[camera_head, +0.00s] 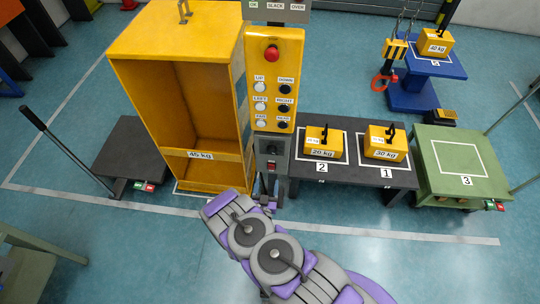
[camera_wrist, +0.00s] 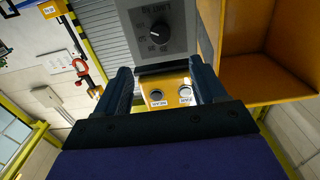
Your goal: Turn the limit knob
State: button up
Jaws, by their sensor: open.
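The limit knob (camera_wrist: 160,32) is a small round black dial on a grey panel (camera_wrist: 180,14) in the wrist view, with small printed marks around it that I cannot read clearly. It also shows in the head view as a dark dial (camera_head: 271,149) on the grey box below the yellow button panel (camera_head: 275,80). My gripper (camera_wrist: 160,67) is open, with its two dark fingers apart and nothing between them. The knob lies ahead of the fingertips and looks clear of them. In the head view my arm reaches up to just below the grey box, and the fingers are hard to make out.
A tall yellow cabinet (camera_head: 181,100) stands left of the panel. A dark table (camera_head: 340,181) to its right holds two yellow weights. A green table (camera_head: 447,190) and a blue stand (camera_head: 417,100) are further right.

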aim_at(271, 153)
jog(key=w+b, duration=0.3)
jog(key=w, duration=1.2)
jog(key=shift+d, duration=0.2)
jog(key=shift+c, duration=0.4)
jog(key=c, duration=1)
jog(key=shift+o, duration=0.2)
